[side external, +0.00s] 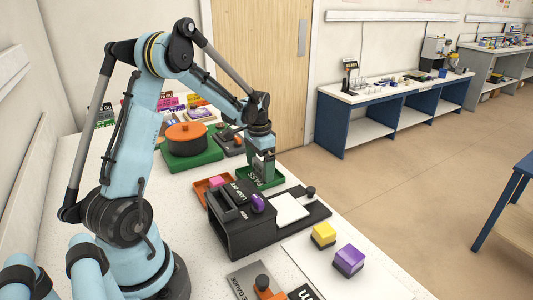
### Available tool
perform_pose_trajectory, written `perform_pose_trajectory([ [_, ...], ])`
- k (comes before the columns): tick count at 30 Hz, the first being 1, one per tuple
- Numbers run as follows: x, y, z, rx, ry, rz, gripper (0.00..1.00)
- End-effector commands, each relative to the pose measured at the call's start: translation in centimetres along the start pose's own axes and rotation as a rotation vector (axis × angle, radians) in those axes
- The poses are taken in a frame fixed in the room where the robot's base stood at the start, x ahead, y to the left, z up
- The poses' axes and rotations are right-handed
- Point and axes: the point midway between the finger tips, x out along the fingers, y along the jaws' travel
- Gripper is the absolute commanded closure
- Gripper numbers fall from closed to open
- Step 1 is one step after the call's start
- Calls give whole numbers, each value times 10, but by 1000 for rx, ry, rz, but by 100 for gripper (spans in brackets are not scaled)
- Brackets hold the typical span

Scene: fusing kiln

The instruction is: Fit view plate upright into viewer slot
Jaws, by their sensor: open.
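My gripper (265,160) is open and points down over a small green tray (276,182) with pale lettering that looks like "GLASS". Its fingers are low, at or just above the tray; contact is too small to tell. I cannot make out a view plate for certain; anything between the fingers is hidden or too small to see. A black box (246,238) with an open recess in its top, probably the viewer, stands in front of the tray, nearer the camera. A purple knob (257,203) is on it. My gripper is behind and above this box.
A white square pad (289,208) lies on a black base right of the box. A yellow block (323,234) and a purple block (349,260) stand front right. An orange tray (203,191) and an orange round pot (187,138) on green are left of my gripper.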

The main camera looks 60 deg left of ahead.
Motion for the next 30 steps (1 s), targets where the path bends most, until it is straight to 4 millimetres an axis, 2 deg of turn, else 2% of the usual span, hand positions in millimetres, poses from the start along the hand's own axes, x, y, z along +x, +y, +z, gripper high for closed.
perform_pose_trajectory([
  [3,0,0,0,0,0,0,0],
  [14,0,0,0,0,0,0,55],
  [23,-2,0,0,0,0,0,56],
  [30,-22,0,0,0,0,0,56],
])
